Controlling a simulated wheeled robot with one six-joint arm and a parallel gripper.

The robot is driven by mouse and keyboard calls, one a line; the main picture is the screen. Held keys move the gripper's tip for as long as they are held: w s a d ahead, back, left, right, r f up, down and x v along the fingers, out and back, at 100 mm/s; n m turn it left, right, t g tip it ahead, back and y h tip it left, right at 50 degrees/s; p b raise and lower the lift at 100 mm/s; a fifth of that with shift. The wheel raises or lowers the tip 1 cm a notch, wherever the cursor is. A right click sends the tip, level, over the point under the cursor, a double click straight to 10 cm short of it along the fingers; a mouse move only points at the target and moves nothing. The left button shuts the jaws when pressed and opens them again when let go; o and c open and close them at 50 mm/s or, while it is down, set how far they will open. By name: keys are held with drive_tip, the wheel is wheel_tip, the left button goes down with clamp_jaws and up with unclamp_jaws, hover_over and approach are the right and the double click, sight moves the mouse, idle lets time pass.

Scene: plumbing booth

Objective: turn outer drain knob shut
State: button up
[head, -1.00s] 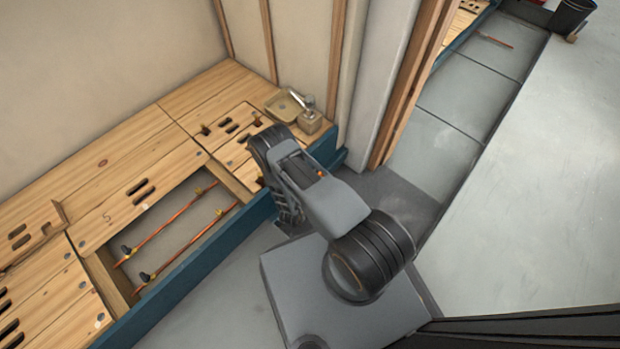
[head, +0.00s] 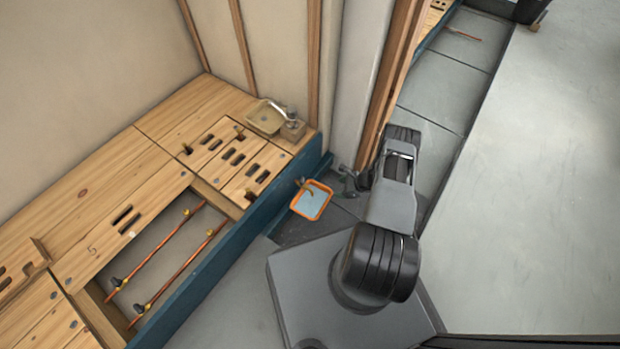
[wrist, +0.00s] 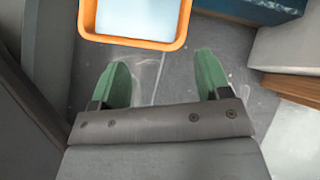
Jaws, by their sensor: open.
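Two copper pipes lie in the open floor bay in the head view, each with a dark knob at its lower end. The knob nearer the blue edge (head: 140,308) is on the outer pipe (head: 180,278); the other knob (head: 115,282) is on the inner pipe. A brass fitting (head: 304,187) shows above an orange-rimmed tray (head: 327,205) on the floor by the blue edge; I cannot tell whether it carries the drain knob. My gripper (wrist: 163,72) is open and empty in the wrist view, green fingers apart, with the tray (wrist: 181,36) just beyond them.
The blue edge board (head: 235,232) borders the wooden floor. A wood-edged wall end (head: 388,95) stands beside my arm. Grey floor lies open at the right.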

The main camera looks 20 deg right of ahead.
sight(303, 179)
drive_tip(key=w+a+r+t+y, duration=0.2)
drive_tip(key=a+r+y, duration=0.2)
drive_tip(key=r, duration=0.2)
drive_tip(key=b+x, duration=0.1)
drive_tip(key=x, duration=0.3)
drive_tip(key=b+x, duration=0.1)
drive_tip(key=x, duration=0.3)
drive_tip(key=b+x, duration=0.2)
drive_tip(key=x, duration=0.3)
drive_tip(key=shift+w+a+r, duration=0.1)
drive_tip(key=shift+r, duration=0.2)
drive_tip(key=shift+c, duration=0.4)
drive_tip(key=c, duration=0.8)
drive_tip(key=shift+r+m+t+p, duration=0.15)
drive_tip(key=shift+m+t+p, duration=0.3)
drive_tip(key=shift+m+t, duration=0.15)
drive_tip(key=shift+c, duration=0.2)
drive_tip(key=shift+a+m+t+h+p, duration=0.1)
drive_tip(key=shift+m+t+h+p, duration=0.4)
drive_tip(key=shift+m+t+h, duration=1.05)
